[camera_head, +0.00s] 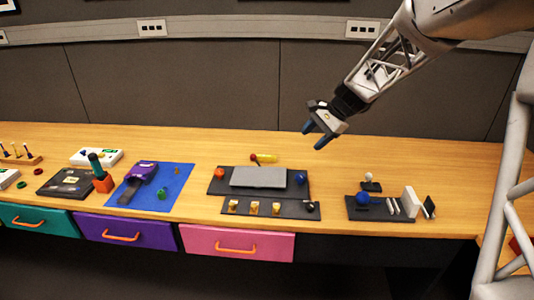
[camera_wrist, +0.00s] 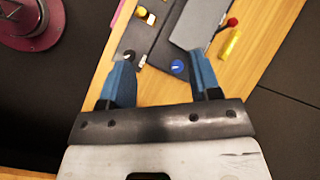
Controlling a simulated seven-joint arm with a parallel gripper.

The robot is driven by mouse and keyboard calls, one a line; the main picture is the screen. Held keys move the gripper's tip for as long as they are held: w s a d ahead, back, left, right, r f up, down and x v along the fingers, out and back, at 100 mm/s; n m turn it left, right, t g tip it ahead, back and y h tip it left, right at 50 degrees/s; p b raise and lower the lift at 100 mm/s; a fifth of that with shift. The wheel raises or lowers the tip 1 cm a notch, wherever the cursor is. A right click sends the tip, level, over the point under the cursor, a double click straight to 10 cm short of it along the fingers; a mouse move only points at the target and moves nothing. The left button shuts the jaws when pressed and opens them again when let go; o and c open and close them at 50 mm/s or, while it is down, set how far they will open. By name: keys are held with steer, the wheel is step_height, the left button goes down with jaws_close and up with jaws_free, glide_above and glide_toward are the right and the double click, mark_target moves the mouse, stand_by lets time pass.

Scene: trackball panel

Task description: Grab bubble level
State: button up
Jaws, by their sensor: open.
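A small yellow cylinder, which looks like the bubble level (camera_head: 266,158), lies on the wooden table behind the dark panel. It also shows in the wrist view (camera_wrist: 230,44), at the upper right, beyond my right finger. Its markings are too small to read. My gripper (camera_head: 314,135) is open and empty, with blue fingers pointing down and left, in the air to the right of the yellow cylinder. In the wrist view my fingertips (camera_wrist: 162,62) are apart, over the table and the panel's end.
A dark panel (camera_head: 213,186) with a grey plate (camera_head: 258,177) and knobs stands before the cylinder. A red ball (camera_head: 253,156) is close beside the cylinder. A board with a blue ball (camera_head: 362,198) stands to the right. The table behind the panels is mostly clear up to the wall.

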steer(key=w+a+f+m+y, duration=0.25)
steer(key=w+f, duration=0.35)
steer(key=w, duration=0.3)
steer(key=w+a+f+m+y, duration=0.1)
steer(key=w+a+f+m, duration=0.15)
steer(key=w+f, duration=0.45)
steer(key=m+y, duration=0.3)
steer(key=m, duration=0.1)
glide_toward(268, 156)
steer(key=shift+s+a+f, duration=0.2)
steer(key=shift+s+a, duration=0.05)
steer(key=shift+a, duration=0.4)
steer(key=shift+x, duration=1.3)
steer(key=shift+x, duration=2.65)
steer(key=shift+w+d+f, duration=0.1)
steer(key=shift+w+f, duration=0.05)
steer(key=c, duration=1)
